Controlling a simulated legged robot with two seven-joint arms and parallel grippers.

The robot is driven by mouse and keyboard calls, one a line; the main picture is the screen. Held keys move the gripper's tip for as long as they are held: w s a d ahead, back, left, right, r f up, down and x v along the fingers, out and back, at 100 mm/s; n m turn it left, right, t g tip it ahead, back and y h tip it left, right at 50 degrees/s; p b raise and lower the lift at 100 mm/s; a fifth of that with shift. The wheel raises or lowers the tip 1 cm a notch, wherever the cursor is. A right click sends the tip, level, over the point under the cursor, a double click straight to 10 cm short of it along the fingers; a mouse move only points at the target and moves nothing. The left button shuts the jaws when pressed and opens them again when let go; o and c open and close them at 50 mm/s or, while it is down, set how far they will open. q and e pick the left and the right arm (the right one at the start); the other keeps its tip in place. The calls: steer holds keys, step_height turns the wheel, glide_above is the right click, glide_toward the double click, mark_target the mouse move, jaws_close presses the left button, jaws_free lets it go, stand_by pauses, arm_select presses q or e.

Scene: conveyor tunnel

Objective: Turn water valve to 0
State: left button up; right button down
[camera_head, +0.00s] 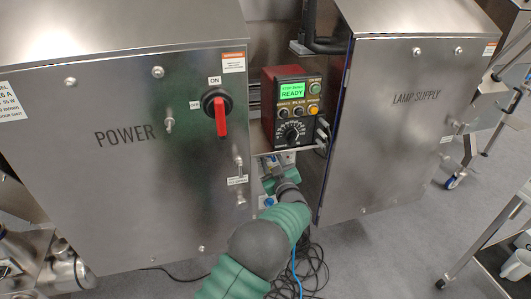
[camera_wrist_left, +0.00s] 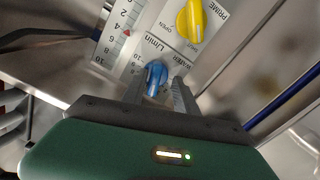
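The blue water valve knob (camera_wrist_left: 156,77) is in the left wrist view, on a pale panel printed "WATER" and "L/min". My left gripper (camera_wrist_left: 158,84) has one finger on each side of the knob. The fingers stand apart with the knob between them; firm contact on both sides does not show. My right gripper is not in view.
A yellow knob (camera_wrist_left: 191,20) marked "PRIME" is close beside the blue one. The POWER cabinet (camera_head: 75,190) and LAMP SUPPLY cabinet (camera_head: 385,140) flank the narrow gap. A control box (camera_head: 291,110) reading "READY" sits above. Cables (camera_head: 312,265) lie on the floor.

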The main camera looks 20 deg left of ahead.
arm_select(q)
steer(key=shift+d+r, duration=0.1)
steer(key=shift+d, duration=0.05)
steer(key=shift+d+r, duration=0.15)
steer(key=shift+d, duration=0.35)
steer(key=shift+c, duration=2)
steer(key=shift+a, duration=0.4)
jaws_close()
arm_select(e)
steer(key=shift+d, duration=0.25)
arm_select(q)
steer(key=shift+d, duration=0.1)
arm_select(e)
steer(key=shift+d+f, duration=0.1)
